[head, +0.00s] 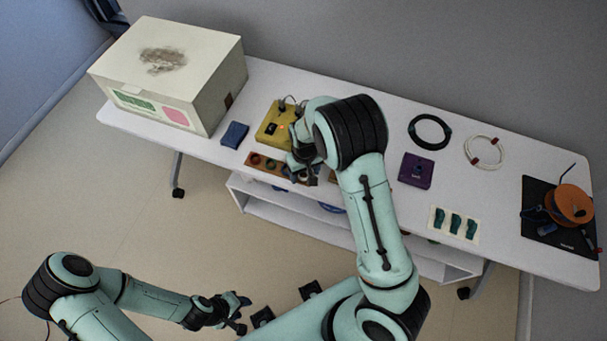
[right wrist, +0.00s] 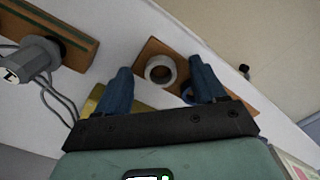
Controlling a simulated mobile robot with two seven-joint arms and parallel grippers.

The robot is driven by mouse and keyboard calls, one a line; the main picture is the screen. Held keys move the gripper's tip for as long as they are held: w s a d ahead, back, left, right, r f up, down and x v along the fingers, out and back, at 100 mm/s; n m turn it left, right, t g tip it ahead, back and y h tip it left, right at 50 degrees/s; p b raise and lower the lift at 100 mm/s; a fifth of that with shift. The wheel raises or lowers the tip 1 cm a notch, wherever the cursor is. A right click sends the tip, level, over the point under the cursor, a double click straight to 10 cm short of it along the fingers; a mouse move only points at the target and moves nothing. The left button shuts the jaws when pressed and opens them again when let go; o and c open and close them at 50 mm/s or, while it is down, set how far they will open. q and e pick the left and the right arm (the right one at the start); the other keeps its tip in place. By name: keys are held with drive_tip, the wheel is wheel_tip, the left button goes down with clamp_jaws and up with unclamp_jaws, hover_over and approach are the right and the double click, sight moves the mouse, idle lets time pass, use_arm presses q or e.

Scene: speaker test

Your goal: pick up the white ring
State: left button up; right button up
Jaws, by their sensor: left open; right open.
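The white ring (right wrist: 160,57) shows in the right wrist view on a brown wooden board (right wrist: 148,47), its open hole facing the camera. My right gripper (right wrist: 160,66) is open and empty. In that picture its two blue fingers stand either side of the ring; I cannot tell how far above it they are. In the head view my right gripper (head: 303,178) is over the board (head: 252,172), and I cannot make out the white ring there. My left gripper (head: 243,312) is open and empty, low over the floor, away from the table.
A yellow box (head: 273,130) with cables stands behind the board. A blue block (head: 235,135) and a large carton (head: 205,80) are left. To the right lie a black coil (head: 412,128), a white cable coil (head: 468,148), a purple box (head: 415,170) and an orange spool (head: 574,203).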

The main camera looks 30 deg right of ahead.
drive_tip(key=shift+f, duration=0.3)
drive_tip(key=c, duration=0.9)
drive_tip(key=shift+r, duration=0.15)
